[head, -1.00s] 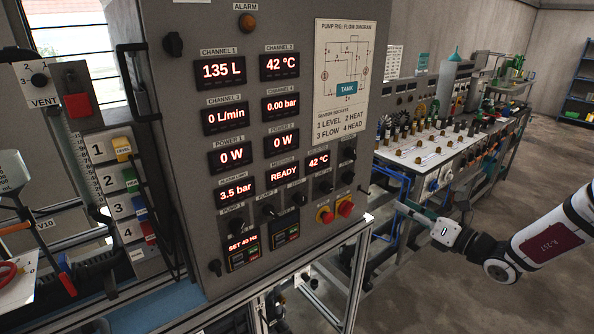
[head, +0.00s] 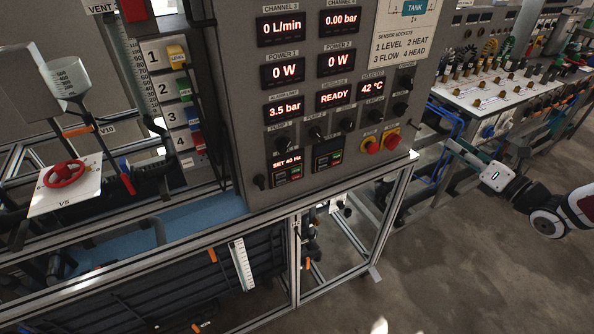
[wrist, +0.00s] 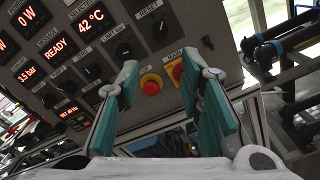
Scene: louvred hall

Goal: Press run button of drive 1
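Drive 1 (head: 287,168) is a small dark unit low on the grey panel, with a red "SET 40 Hz" display and small red and green buttons below it. It also shows at the lower left of the wrist view (wrist: 76,121), where its buttons are too small to tell apart. A similar drive (head: 328,155) with a dark display sits just right of it. My gripper (head: 456,147) is right of the panel in the head view, apart from it. In the wrist view my gripper (wrist: 160,78) has its teal-padded fingers wide apart, with nothing between them.
A red stop button (head: 371,146) and a red-and-yellow main switch (head: 392,141) are on the panel's lower right. A metal frame (head: 345,190) supports the panel. A bench with sockets (head: 490,85) stands behind at right. The floor (head: 450,270) in front is clear.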

